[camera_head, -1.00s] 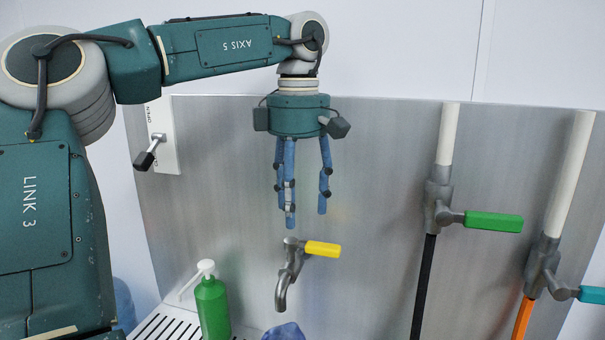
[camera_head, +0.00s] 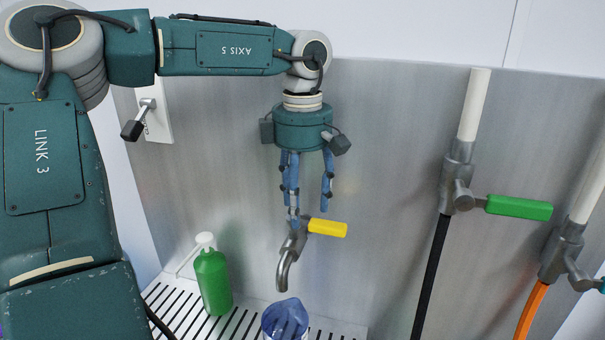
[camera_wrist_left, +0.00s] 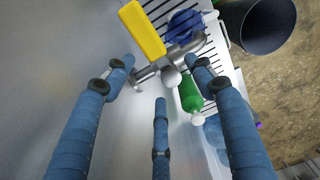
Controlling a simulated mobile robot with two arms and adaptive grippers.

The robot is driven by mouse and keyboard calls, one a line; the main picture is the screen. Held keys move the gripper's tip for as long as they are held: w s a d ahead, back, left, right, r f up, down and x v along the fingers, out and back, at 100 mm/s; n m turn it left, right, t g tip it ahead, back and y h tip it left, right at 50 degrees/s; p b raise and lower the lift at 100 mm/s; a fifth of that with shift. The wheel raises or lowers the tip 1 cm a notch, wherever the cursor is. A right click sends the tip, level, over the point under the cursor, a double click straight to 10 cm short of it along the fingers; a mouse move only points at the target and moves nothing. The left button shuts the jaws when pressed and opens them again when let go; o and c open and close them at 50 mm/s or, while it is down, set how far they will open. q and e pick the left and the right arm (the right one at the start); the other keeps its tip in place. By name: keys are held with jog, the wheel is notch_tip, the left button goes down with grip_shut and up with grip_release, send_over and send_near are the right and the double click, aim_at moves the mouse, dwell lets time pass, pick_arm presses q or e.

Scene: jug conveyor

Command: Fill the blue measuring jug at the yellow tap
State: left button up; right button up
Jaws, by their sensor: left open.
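The yellow tap has a bent metal spout (camera_head: 284,272) and a yellow lever handle (camera_head: 328,228) pointing right; the handle also shows in the left wrist view (camera_wrist_left: 142,30). My left gripper (camera_head: 310,208) points down just above the tap, its blue fingers spread and empty. One fingertip overlaps the tap's top in the head view; I cannot tell whether they touch. A blue object (camera_head: 286,318) with an uneven top stands below the spout, cut off by the frame. It seems to be the blue jug, but its shape is unclear. My right gripper is not visible.
A green pump bottle (camera_head: 213,282) stands on the slotted white drain tray (camera_head: 240,322), left of the spout. Valves with a green handle (camera_head: 518,207) and a teal handle are at right. A wall lever (camera_head: 140,120) is at left. The left wrist view shows a dark bucket (camera_wrist_left: 268,25).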

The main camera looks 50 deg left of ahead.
pick_arm(q)
jog(key=shift+f, duration=1)
jog(key=c, duration=1.2)
jog(key=shift+c, duration=0.2)
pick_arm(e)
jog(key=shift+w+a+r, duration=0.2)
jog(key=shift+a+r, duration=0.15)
pick_arm(q)
jog(key=shift+d, duration=0.1)
